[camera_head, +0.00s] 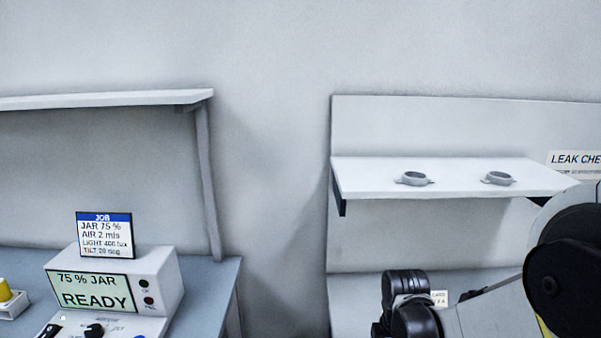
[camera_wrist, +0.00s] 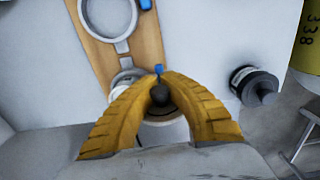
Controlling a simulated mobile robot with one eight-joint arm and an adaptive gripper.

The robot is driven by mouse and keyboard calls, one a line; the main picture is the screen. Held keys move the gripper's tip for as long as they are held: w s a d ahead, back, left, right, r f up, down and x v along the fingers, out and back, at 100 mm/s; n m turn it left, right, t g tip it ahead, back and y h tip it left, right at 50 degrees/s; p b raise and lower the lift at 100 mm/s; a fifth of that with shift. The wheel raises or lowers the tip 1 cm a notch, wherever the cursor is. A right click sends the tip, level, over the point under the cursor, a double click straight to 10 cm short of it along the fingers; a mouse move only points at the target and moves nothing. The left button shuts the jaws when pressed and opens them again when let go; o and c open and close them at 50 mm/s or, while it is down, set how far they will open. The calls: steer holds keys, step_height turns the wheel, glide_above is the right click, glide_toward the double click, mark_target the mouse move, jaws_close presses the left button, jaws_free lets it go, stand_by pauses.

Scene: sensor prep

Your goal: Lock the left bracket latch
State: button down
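In the wrist view, the yellow fingers of my gripper (camera_wrist: 157,78) curve inward, with their tips close together. A small blue tab (camera_wrist: 158,70), apparently a latch, shows at the fingertips. A dark rounded thing (camera_wrist: 160,96) lies between the fingers; I cannot tell whether they touch it. A wooden plate (camera_wrist: 149,38) beyond the tips carries a grey ring bracket (camera_wrist: 123,46), with another blue tab (camera_wrist: 146,4) at its right. A second round part is mostly hidden behind the fingers. I cannot tell which bracket is the left one.
A black cylinder (camera_wrist: 255,85) stands right of the fingers, near a yellow container (camera_wrist: 307,50) and a stool (camera_wrist: 305,130). In the head view, a white shelf (camera_head: 450,188) carries two grey rings (camera_head: 414,179). A control box (camera_head: 165,275) showing READY stands on the left bench.

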steer(key=shift+f+b, duration=0.65)
steer(key=shift+f, duration=0.2)
steer(key=shift+s+a, duration=0.15)
steer(key=shift+s, duration=0.45)
stand_by(0.7)
steer(key=shift+s+a, duration=0.45)
stand_by(0.7)
steer(key=shift+a, duration=0.1)
steer(key=shift+s+a+b, duration=0.1)
steer(key=shift+a+b, duration=0.1)
steer(key=shift+b, duration=0.1)
steer(key=shift+a, duration=0.25)
stand_by(0.5)
steer(key=shift+a, duration=0.6)
stand_by(0.6)
